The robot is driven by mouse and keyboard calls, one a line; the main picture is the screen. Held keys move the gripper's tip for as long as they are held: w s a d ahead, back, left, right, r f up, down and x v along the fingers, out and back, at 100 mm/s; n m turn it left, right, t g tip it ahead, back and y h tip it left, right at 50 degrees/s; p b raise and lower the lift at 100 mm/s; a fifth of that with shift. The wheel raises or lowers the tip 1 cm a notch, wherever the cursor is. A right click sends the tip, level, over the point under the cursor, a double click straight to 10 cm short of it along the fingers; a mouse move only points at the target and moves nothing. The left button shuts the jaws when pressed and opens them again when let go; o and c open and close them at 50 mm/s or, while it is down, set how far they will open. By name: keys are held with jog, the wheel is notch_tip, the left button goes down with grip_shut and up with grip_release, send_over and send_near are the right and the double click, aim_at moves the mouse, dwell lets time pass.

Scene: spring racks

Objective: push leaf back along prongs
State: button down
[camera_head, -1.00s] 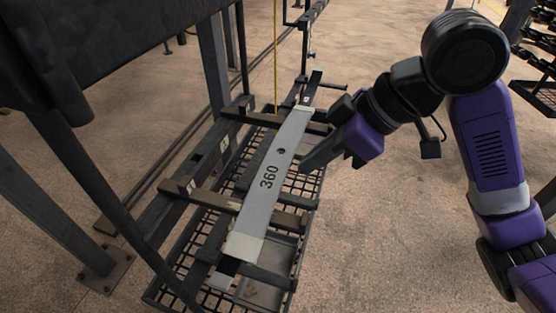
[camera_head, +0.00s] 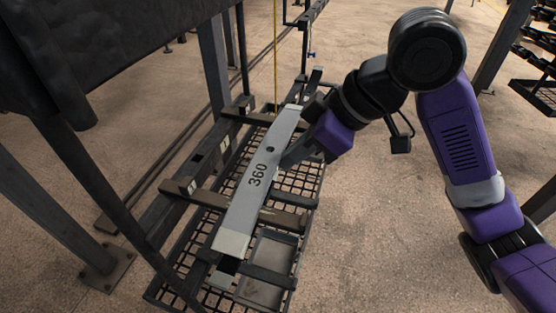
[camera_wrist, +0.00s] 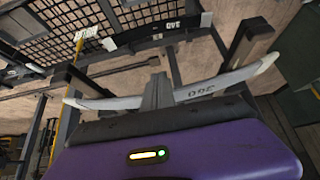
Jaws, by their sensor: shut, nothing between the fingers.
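The leaf is a long grey bar marked 360 (camera_head: 262,160), with pale ends. It lies across the dark prongs of the rack, including the upper prong (camera_head: 256,118) and the lower prong (camera_head: 284,218). In the wrist view the leaf (camera_wrist: 215,85) shows as a curved pale bar behind the finger. My gripper (camera_head: 286,162) is shut and empty, at the leaf's right edge near its middle. It appears to touch that edge; the exact contact is hard to see. The gripper also shows in the wrist view (camera_wrist: 157,92).
The rack's rail (camera_head: 160,215) runs along the prongs' left ends, with small white labels. A mesh shelf (camera_head: 305,180) and a grey tray (camera_head: 268,268) lie below. Dark posts stand at left, and a yellow upright (camera_head: 276,55) at the back. Open floor is at right.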

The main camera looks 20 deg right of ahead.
jog(key=shift+w+a+p, duration=0.65)
jog(key=shift+w+a, duration=1.25)
jog(key=shift+a, duration=0.8)
jog(key=s+d, duration=0.3)
jog(key=d, duration=0.2)
jog(key=shift+s, duration=0.25)
